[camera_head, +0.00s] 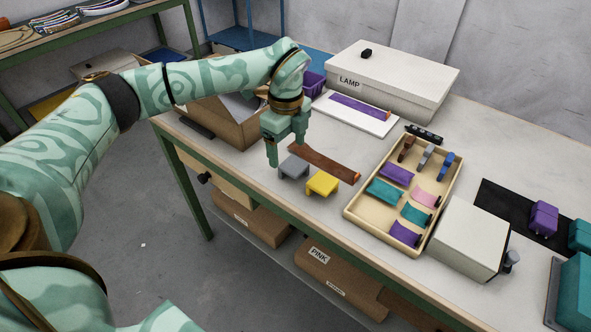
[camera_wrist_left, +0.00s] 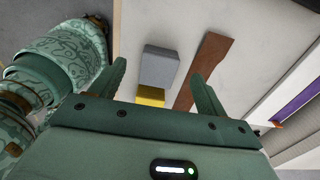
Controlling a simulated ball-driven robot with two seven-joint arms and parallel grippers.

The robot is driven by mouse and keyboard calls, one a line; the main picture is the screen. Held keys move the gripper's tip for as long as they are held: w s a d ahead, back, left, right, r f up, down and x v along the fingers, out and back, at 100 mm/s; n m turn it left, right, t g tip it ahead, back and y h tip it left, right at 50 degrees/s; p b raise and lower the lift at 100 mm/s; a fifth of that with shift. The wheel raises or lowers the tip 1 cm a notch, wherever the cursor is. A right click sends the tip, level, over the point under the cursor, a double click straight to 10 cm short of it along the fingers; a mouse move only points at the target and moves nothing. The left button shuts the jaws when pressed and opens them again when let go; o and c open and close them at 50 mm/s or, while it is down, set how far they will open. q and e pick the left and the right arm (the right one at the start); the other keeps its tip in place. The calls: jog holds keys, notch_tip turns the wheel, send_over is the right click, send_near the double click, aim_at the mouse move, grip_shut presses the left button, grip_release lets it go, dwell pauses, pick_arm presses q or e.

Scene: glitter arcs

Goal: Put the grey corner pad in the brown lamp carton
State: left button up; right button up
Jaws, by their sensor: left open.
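The grey corner pad (camera_head: 292,167) lies on the worktable near its front edge. In the left wrist view the grey pad (camera_wrist_left: 160,66) shows between the two fingers. My left gripper (camera_head: 285,150) is open and empty, pointing down just above and behind the pad, without a visible grip on it. An open brown carton (camera_head: 240,131) stands on the table to the left of the gripper, partly hidden by my left arm; the arm hides any lettering on it. The word LAMP is on a white lidded box (camera_head: 375,88) at the back. My right gripper is not in view.
A yellow corner pad (camera_head: 322,184) sits close beside the grey one, and a brown strip (camera_head: 325,162) lies just behind them. A wooden tray (camera_head: 351,214) of coloured parts and a white box (camera_head: 468,238) stand to the right. Cartons fill the shelf below.

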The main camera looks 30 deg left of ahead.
aim_at(288, 161)
pick_arm(q)
notch_tip(288, 161, down, 6)
jog(key=b, duration=0.3)
jog(key=shift+w, duration=0.1)
jog(key=shift+r, duration=0.2)
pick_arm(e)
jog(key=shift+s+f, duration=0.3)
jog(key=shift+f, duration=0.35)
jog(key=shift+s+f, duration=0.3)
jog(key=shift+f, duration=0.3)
pick_arm(q)
jog(key=c, duration=1.1)
